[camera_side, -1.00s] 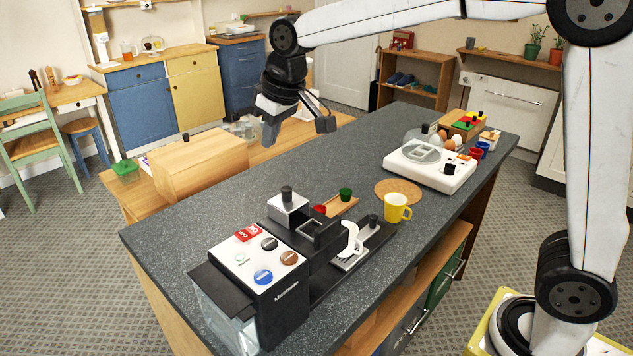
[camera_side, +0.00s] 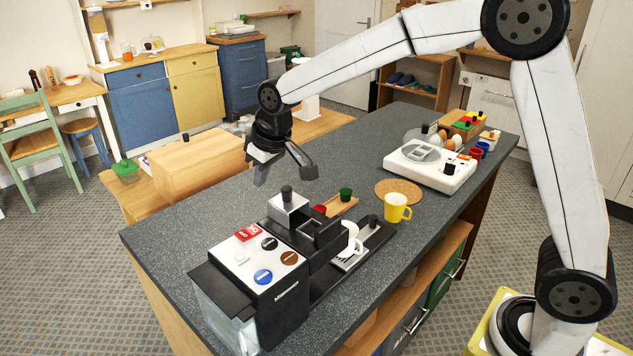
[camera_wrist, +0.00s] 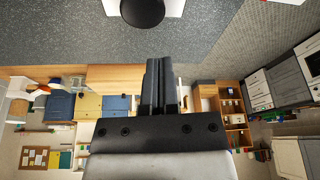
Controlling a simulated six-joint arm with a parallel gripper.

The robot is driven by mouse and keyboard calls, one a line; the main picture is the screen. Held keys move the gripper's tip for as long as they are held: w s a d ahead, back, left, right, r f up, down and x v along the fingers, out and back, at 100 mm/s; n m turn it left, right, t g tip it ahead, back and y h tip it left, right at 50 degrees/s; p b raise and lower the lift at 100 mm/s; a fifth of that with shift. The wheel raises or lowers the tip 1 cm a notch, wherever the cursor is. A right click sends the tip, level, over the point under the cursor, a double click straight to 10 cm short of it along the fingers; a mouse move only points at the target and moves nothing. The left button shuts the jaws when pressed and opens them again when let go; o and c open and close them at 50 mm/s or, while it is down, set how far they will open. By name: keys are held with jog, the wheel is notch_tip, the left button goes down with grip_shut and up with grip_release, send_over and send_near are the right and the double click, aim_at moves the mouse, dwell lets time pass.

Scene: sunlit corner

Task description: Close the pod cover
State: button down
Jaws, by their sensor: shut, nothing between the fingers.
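The coffee machine (camera_side: 262,290) stands at the near end of the dark counter, with a white button panel on top. Its pod cover (camera_side: 288,208) is a silver block with a black knob, standing raised beside an open square recess (camera_side: 311,228). The cover's knob (camera_wrist: 142,10) shows at the top edge of the wrist view. My gripper (camera_side: 278,178) is above the counter, just up and left of the knob and apart from it. In the wrist view its fingers (camera_wrist: 159,88) lie together, empty.
A white cup (camera_side: 352,240) is at the machine's spout. A wooden tray (camera_side: 335,206) with red and green pods and a yellow mug (camera_side: 397,207) are close by. A white appliance (camera_side: 430,168) stands farther back. The counter's left part is clear.

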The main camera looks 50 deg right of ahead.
aim_at(279, 202)
jog(key=shift+s+d+f, duration=0.1)
jog(key=shift+s+d, duration=0.1)
jog(key=shift+s, duration=0.75)
jog(key=shift+s+d, duration=0.2)
jog(key=shift+s, duration=0.75)
jog(key=shift+s, duration=0.15)
jog(key=s, duration=0.5)
jog(key=shift+s, duration=0.3)
jog(key=shift+s+f, duration=0.1)
jog(key=shift+s, duration=0.45)
jog(key=shift+w, duration=0.1)
jog(key=shift+w+a, duration=0.2)
jog(key=shift+w, duration=0.8)
jog(key=shift+w+a, duration=0.2)
jog(key=shift+w, duration=0.75)
jog(key=shift+w+r, duration=0.1)
jog(key=shift+r, duration=0.2)
jog(key=v, duration=0.9)
jog(key=shift+r, duration=0.3)
